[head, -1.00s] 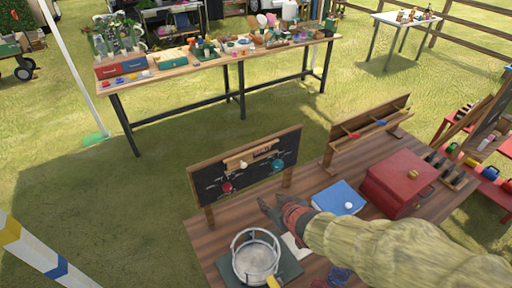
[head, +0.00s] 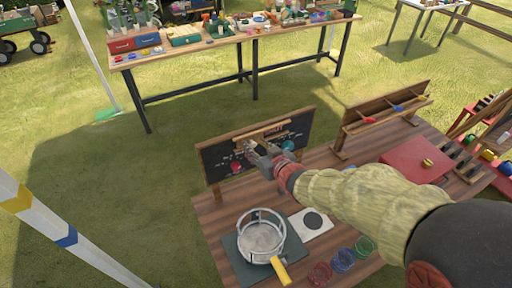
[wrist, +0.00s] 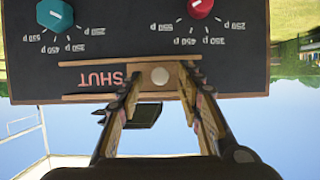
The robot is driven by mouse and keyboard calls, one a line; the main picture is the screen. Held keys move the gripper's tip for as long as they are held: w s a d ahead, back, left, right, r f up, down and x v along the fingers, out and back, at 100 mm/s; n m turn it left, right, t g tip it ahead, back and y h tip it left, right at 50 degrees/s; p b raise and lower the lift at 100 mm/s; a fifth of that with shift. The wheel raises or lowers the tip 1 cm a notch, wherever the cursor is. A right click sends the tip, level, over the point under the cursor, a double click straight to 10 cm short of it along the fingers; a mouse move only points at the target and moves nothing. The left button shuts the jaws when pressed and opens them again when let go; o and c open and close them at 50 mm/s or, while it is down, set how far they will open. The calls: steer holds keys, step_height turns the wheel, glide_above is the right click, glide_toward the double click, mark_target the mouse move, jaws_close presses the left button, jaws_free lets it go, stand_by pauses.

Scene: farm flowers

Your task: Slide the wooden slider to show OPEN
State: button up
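A dark board (head: 222,168) with a wooden frame stands on the wooden table. Near its top is the wooden slider (wrist: 160,76), with a round pale knob, between two wooden rails (wrist: 88,64). The wrist view is upside down and shows the red word SHUT (wrist: 100,81) uncovered beside the slider. My gripper (head: 257,152) is in front of the board. In the wrist view its two fingers (wrist: 160,82) are apart, one on each side of the knob, with visible gaps. Part of the slider and rails is hidden behind the fingers.
A red dial (wrist: 200,8) and a teal dial (wrist: 55,14) are on the board close to the slider. A round metal ring stand (head: 262,240) and several coloured coils sit in front on the table. A red box (head: 415,168) stands to the right.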

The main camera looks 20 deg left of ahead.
steer(key=shift+w+a, duration=0.1)
steer(key=shift+c, duration=0.8)
steer(key=c, duration=0.7)
jaws_close()
